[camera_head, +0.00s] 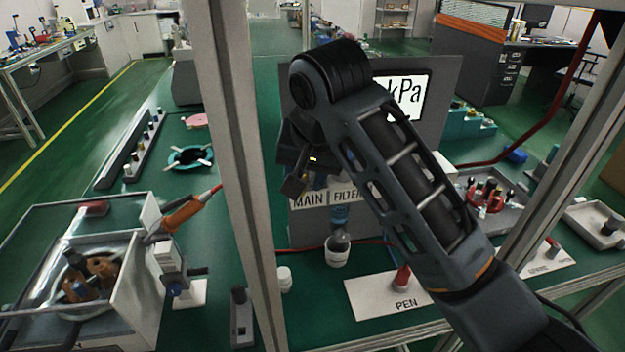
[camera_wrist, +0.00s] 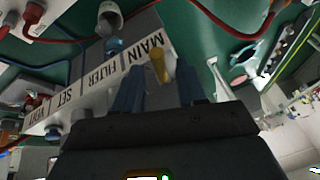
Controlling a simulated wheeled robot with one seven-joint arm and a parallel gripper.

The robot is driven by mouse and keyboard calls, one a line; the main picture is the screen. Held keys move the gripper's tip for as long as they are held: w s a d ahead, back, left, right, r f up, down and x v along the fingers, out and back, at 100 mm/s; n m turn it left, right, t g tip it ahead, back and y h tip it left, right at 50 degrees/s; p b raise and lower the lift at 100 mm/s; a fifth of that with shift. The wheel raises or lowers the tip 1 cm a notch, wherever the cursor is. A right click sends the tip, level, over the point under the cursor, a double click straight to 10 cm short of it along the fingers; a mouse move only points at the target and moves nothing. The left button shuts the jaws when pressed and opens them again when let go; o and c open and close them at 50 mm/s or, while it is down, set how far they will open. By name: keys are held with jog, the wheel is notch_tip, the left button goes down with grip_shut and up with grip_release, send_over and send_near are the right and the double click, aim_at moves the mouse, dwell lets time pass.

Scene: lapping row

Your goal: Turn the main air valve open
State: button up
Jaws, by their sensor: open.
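My gripper (camera_wrist: 160,74) is open, with one blue-grey finger on each side of the lever. I cannot tell whether either finger touches it. In the head view my gripper (camera_head: 303,178) is in front of the panel, above the MAIN label. Only a small yellow spot shows there; my gripper and arm hide the rest of the valve.
A PEN card (camera_head: 388,293) with a red-topped item lies in front. A metal frame post (camera_head: 238,170) stands left of my arm. Red hoses cross the bench.

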jog(key=s+d+r+p, duration=0.2)
jog(key=s+d, duration=0.1)
jog(key=s, duration=0.3)
jog(key=s+d+r+p, duration=0.2)
jog(key=s+d, duration=0.1)
jog(key=s, duration=0.3)
jog(key=shift+s+r, duration=0.15)
jog(key=shift+s, duration=0.15)
jog(key=shift+d, duration=0.1)
